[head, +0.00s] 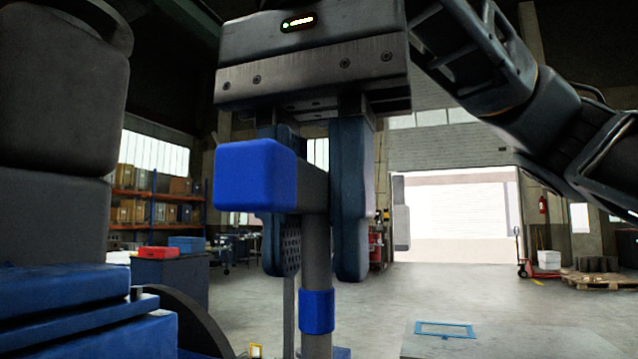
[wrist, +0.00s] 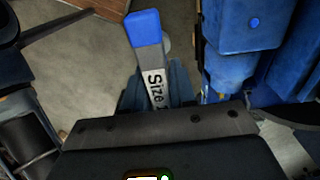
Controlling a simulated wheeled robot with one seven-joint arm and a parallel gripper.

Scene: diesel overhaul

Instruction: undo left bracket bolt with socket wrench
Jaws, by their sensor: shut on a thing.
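My gripper (head: 315,258) hangs in the middle of the head view with its two fingers closed around the socket wrench. The wrench has a grey bar with a blue end cap (head: 255,176) pointing toward the head camera. Its grey shaft runs straight down, with a blue band (head: 316,311), and its lower end leaves the picture. In the wrist view the wrench bar (wrist: 154,82) shows a white label reading "Size", the rest cut off by my gripper. I cannot make out the left bracket bolt in either view.
Blue machinery (head: 65,310) stands close at the lower left; blue machinery (wrist: 240,50) also fills the wrist view's right side. Farther back are shelves with boxes (head: 150,210), a red case (head: 158,253), a pallet (head: 597,281) and a bright doorway. Open floor lies at centre right.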

